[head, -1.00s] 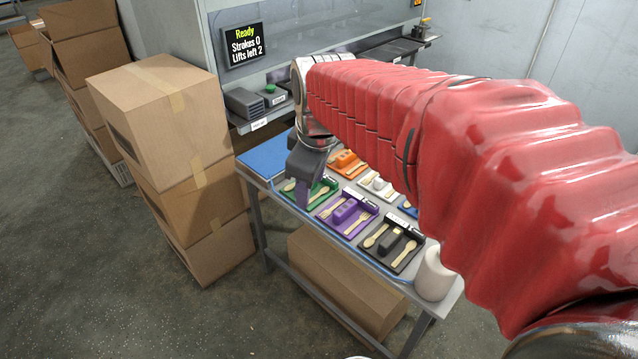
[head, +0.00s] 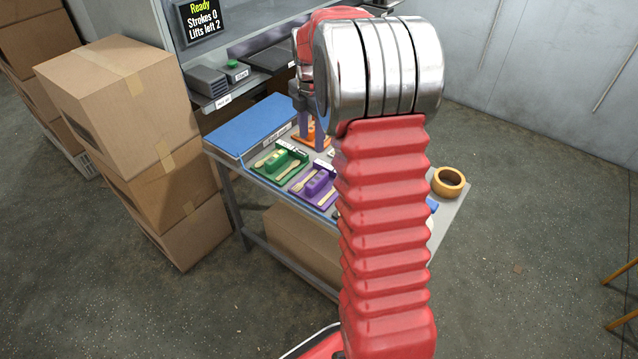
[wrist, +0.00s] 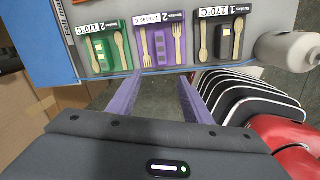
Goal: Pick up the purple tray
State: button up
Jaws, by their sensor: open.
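The purple tray (head: 315,184) lies flat on the bench between the green tray and a dark tray. It has a raised purple block and pale wooden utensils on both sides. In the wrist view the purple tray (wrist: 160,48) is at top centre, ahead of my gripper (wrist: 154,98). The two fingers are spread apart with nothing between them, and a strip of floor shows there. In the head view my gripper is partly hidden by my arm, near an orange tray (head: 311,133). My red arm covers the right part of the bench.
The green tray (wrist: 103,50) is left of the purple one and the black tray (wrist: 223,45) is right. A white roll (wrist: 288,48) stands beyond the black tray. A blue mat (head: 245,128) covers the bench's left end. Stacked cartons (head: 115,85) stand left; a tape roll (head: 448,181) sits right.

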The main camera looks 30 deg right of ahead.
aim_at(322, 174)
jog(key=w+d+f+n, duration=0.1)
jog(key=d+f+n, duration=0.2)
jog(key=d+f, duration=0.2)
jog(key=shift+w+d+f+g, duration=0.15)
jog(key=shift+w+f+g, duration=0.25)
jog(key=shift+f, duration=0.05)
notch_tip(322, 174, down, 9)
jog(key=shift+r, duration=0.2)
jog(key=shift+w+a+f, duration=0.1)
jog(key=shift+f, duration=1.2)
jog(key=shift+w+a+f, duration=0.1)
jog(key=shift+f, duration=1.2)
jog(key=shift+s, duration=0.1)
jog(key=shift+c, duration=0.2)
